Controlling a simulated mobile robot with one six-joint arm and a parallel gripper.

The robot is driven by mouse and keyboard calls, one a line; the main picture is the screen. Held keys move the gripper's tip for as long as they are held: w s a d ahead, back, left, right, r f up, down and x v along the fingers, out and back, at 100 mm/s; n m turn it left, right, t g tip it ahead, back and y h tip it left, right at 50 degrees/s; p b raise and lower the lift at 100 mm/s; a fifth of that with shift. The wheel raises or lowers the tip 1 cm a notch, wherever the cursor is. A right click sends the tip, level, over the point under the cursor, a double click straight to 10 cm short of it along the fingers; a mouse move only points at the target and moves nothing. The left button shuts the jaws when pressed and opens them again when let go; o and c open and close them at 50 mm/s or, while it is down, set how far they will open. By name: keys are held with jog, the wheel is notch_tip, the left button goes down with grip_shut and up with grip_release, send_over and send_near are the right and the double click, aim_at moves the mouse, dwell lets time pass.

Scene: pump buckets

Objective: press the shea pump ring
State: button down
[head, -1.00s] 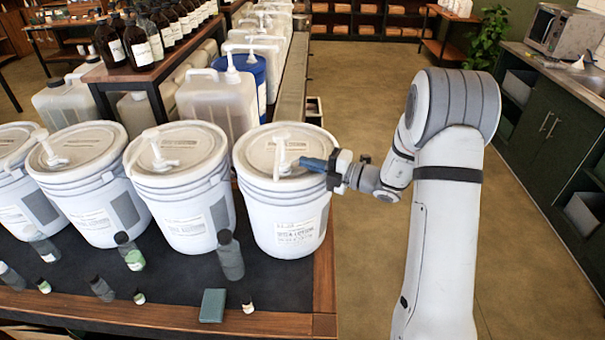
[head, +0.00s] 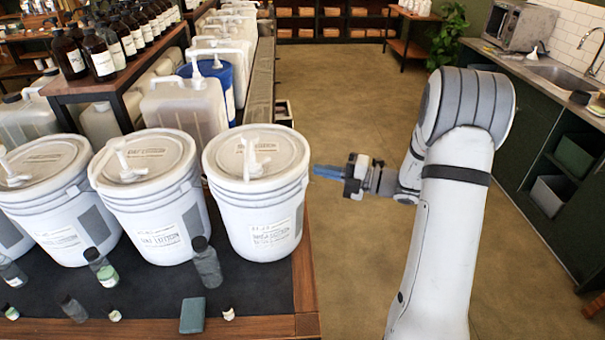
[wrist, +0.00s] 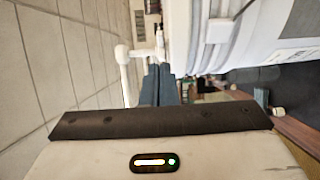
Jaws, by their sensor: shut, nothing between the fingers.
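A white bucket (head: 257,205) with a lid and a white pump (head: 252,158) stands at the right end of the dark-topped table. Its label is small but seems to read shea lotion. The ring at the pump's base is too small to make out clearly. My gripper (head: 318,171) is shut and empty. It is in the air just right of this bucket, at about lid height, apart from the pump. In the wrist view, the dark blue fingers (wrist: 158,86) are together, with a white pump (wrist: 128,60) and a bucket side (wrist: 225,35) beyond them.
Two similar pump buckets (head: 153,205) (head: 58,205) stand to the left, with another partly cut off. A bottle shelf (head: 110,80) and jugs (head: 185,110) are behind. The floor right of the table is open.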

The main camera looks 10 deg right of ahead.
jog(key=shift+s+d, duration=0.15)
jog(key=shift+d, duration=0.65)
jog(key=s+a+r+n+g+h+b, duration=0.1)
jog(key=s+a+n+g+h, duration=0.25)
jog(key=s+n, duration=0.55)
jog(key=s+a+r+n+g+h, duration=0.1)
jog(key=s+a+n+g+h, duration=0.3)
jog(key=s+n, duration=0.45)
jog(key=s+d+n+t+h, duration=0.1)
jog(key=s+d+n+h, duration=0.2)
jog(key=n, duration=0.9)
jog(key=s+d+r+n+t+h+b, duration=0.1)
jog(key=s+n+h, duration=0.4)
jog(key=n, duration=0.6)
jog(key=shift+s+d+r+n+t+h, duration=0.35)
jog(key=shift+s+d+t, duration=0.2)
jog(key=shift+s+d, duration=0.45)
